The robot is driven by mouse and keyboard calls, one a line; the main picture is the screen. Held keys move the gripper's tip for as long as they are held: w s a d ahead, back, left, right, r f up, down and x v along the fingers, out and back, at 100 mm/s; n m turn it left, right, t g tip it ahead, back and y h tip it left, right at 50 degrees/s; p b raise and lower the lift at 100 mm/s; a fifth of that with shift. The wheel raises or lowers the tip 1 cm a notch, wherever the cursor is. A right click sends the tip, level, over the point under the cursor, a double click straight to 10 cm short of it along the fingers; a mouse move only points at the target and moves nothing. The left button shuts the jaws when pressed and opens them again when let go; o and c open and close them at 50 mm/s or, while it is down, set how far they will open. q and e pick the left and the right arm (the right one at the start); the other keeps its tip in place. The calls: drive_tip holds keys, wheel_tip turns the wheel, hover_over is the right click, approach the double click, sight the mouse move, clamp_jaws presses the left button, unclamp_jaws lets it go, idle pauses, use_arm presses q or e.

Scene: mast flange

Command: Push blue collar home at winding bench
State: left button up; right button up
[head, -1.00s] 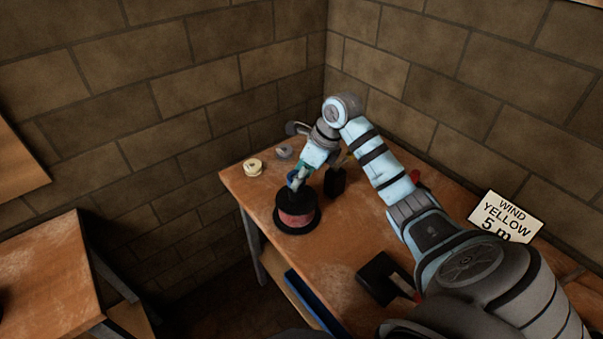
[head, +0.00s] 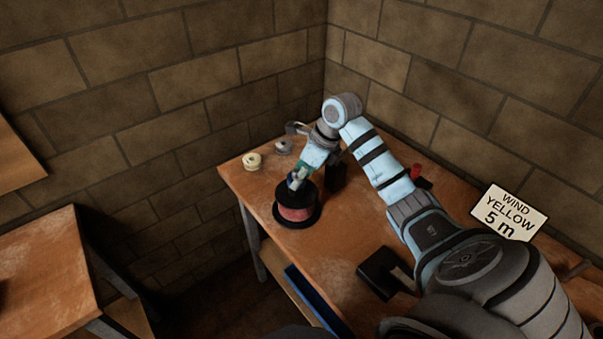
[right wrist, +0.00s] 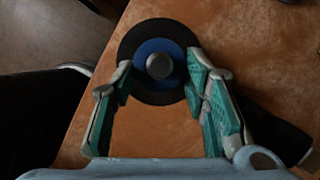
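The blue collar (right wrist: 144,53) sits around a grey metal post (right wrist: 159,66) over the black flange (right wrist: 128,50) of a spool in the right wrist view. In the head view, the spool with its reddish winding (head: 296,214) stands upright on the bench (head: 330,240). My right gripper (right wrist: 159,75) comes from above, its green-padded fingers on opposite sides of the collar and seemingly touching it. In the head view the right gripper (head: 297,180) mostly hides the collar, so its seating against the flange cannot be told. My left gripper is out of view.
A cream spool (head: 252,160) and a grey one (head: 283,147) stand at the bench's far left corner. A dark block (head: 336,178) stands close behind the gripper. A sign (head: 508,212) reads WIND YELLOW 5 m. A black-based item (head: 380,272) lies nearer.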

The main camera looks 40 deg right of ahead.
drive_tip(key=shift+o, duration=1.3)
drive_tip(key=shift+r, duration=0.2)
drive_tip(key=v, duration=1.1)
drive_tip(key=shift+s+r, duration=0.25)
drive_tip(key=shift+r, duration=0.05)
